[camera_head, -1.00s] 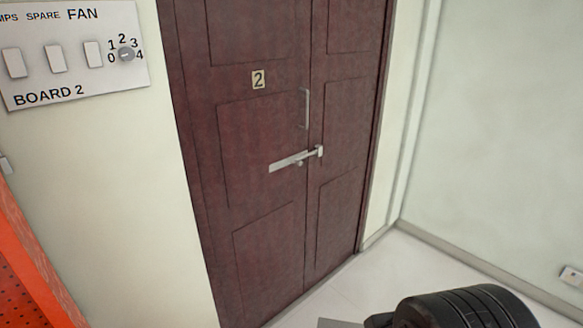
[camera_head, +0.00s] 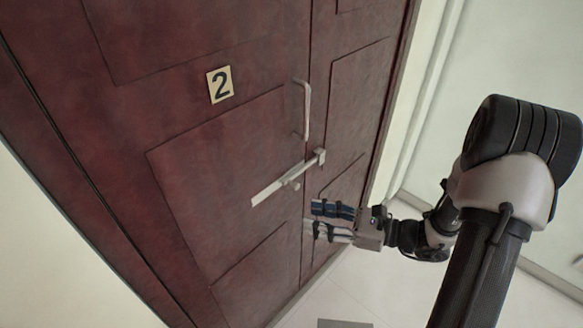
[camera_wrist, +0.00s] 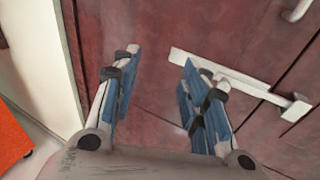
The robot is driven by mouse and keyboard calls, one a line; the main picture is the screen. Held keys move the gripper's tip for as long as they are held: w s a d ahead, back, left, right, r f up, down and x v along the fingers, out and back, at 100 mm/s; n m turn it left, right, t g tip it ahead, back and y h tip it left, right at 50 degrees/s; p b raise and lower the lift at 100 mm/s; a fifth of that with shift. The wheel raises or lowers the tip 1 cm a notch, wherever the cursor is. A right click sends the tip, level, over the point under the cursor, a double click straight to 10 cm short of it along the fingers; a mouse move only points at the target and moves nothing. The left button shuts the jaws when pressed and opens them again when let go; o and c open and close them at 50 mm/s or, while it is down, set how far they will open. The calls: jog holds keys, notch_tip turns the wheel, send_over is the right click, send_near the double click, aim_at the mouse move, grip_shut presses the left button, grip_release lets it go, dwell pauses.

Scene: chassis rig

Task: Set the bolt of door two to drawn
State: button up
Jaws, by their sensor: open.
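Door two (camera_head: 215,190) is a dark red double door with a number 2 plate (camera_head: 220,84). Its light metal bolt (camera_head: 278,184) lies across the seam between the two leaves, with its right end at the bracket (camera_head: 319,158) on the right leaf. A small knob (camera_head: 294,184) sticks out below the bar. The bolt also shows at the right in the wrist view (camera_wrist: 230,75). My gripper (camera_head: 312,218) is open and empty, below and right of the bolt in the head view. In the wrist view its fingers (camera_wrist: 157,85) are apart with door surface beyond them.
A vertical pull handle (camera_head: 304,110) stands out from the door above the bolt. Pale walls flank the door. The light floor in front is clear except for a grey patch (camera_head: 344,323). An orange thing (camera_wrist: 12,140) is at the left in the wrist view.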

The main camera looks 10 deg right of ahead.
jog(key=w+d+f+m+t+h+p, duration=0.1)
jog(key=w+d+f+m+t+h, duration=0.15)
jog(key=d+f+m+t, duration=0.45)
jog(key=g+h+b, duration=0.1)
jog(key=b, duration=0.2)
send_near(298, 187)
jog(key=shift+m, duration=0.4)
jog(key=x, duration=1)
jog(key=shift+w+a, duration=0.1)
jog(key=shift+w, duration=0.05)
jog(key=shift+c, duration=0.2)
grip_shut()
